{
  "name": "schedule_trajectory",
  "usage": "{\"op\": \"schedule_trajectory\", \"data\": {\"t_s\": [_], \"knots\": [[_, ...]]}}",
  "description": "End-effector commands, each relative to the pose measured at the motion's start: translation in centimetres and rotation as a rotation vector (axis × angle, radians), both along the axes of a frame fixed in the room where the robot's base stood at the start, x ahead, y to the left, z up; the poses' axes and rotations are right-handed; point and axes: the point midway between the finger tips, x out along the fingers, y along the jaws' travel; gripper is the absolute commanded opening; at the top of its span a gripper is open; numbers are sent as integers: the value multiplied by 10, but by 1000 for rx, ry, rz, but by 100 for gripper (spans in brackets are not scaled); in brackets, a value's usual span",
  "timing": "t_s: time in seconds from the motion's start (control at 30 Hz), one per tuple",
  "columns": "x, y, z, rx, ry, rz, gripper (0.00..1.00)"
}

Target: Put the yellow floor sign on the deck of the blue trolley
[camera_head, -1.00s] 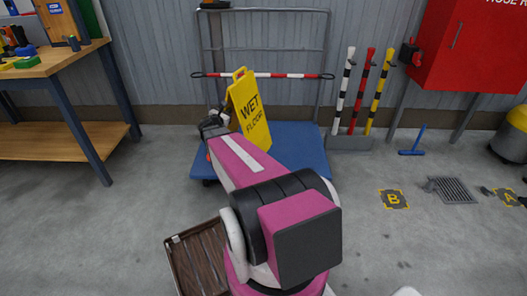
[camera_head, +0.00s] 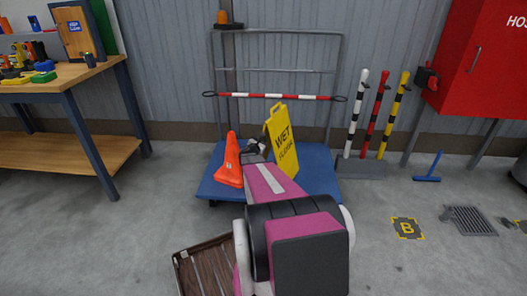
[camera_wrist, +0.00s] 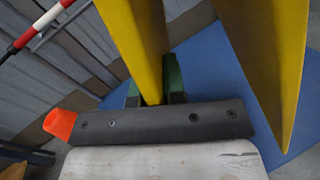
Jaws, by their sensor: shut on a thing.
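The yellow floor sign (camera_head: 284,142), marked WET FLOOR, is upright over the blue trolley's deck (camera_head: 318,172), in front of the trolley's grey rail frame. I cannot tell whether its lower edge touches the deck. My gripper (camera_head: 258,147) is at the sign's left side, partly hidden by my arm in the head view. In the wrist view my gripper (camera_wrist: 155,92) is shut on one yellow panel of the sign (camera_wrist: 136,40), with the other panel to the right and the blue deck (camera_wrist: 210,65) beyond.
An orange cone (camera_head: 229,165) stands on the deck's left part, close to my gripper. A red-and-white bar (camera_head: 275,97) crosses the trolley frame. Striped posts (camera_head: 378,115) stand to the right, a workbench (camera_head: 60,75) to the left. A brown slatted crate (camera_head: 208,268) lies in front.

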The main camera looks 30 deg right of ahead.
Motion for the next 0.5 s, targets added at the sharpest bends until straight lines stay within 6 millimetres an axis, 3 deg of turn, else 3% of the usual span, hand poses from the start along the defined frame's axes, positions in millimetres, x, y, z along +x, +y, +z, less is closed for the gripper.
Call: {"op": "schedule_trajectory", "data": {"t_s": [0.5], "knots": [[0,0,-47,-5,0,-1,0]]}}
